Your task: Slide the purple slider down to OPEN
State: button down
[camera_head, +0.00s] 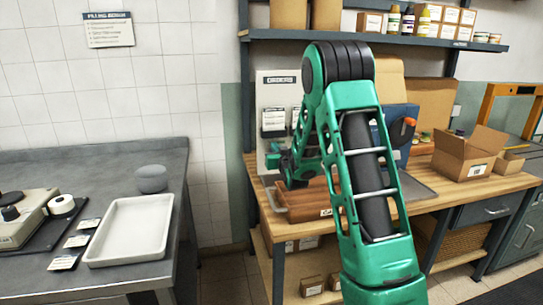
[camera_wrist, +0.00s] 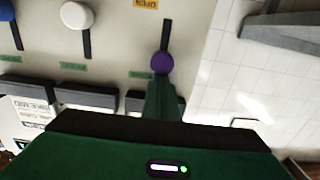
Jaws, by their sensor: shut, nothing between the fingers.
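The purple slider knob (camera_wrist: 162,62) sits on a dark slot (camera_wrist: 166,33) in a pale panel (camera_wrist: 122,35); that view appears turned upside down. The knob is at the slot end by a green label (camera_wrist: 140,74). An orange label (camera_wrist: 146,3) lies beyond the other end; its text is unclear. My gripper (camera_wrist: 163,78) is shut and empty, its green fingertips right at the knob; I cannot tell whether they touch it. In the head view, my gripper (camera_head: 275,161) is at the lower part of the ORDERS board (camera_head: 279,88); the knob is hidden there.
A white knob (camera_wrist: 77,15) and a blue knob (camera_wrist: 5,10) sit on neighbouring slots, at the ends away from their green labels. Dark clips (camera_wrist: 85,96) with papers are close by. A wooden workbench (camera_head: 450,187) with an open carton (camera_head: 468,155) lies below and right.

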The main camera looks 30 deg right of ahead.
notch_tip(320, 180, down, 4)
jog(key=shift+f, duration=0.15)
dwell(1.2)
jog(key=shift+r, duration=0.55)
jog(key=v, duration=1)
dwell(0.4)
jog(key=shift+w+a+r, duration=0.1)
jog(key=shift+r, duration=0.05)
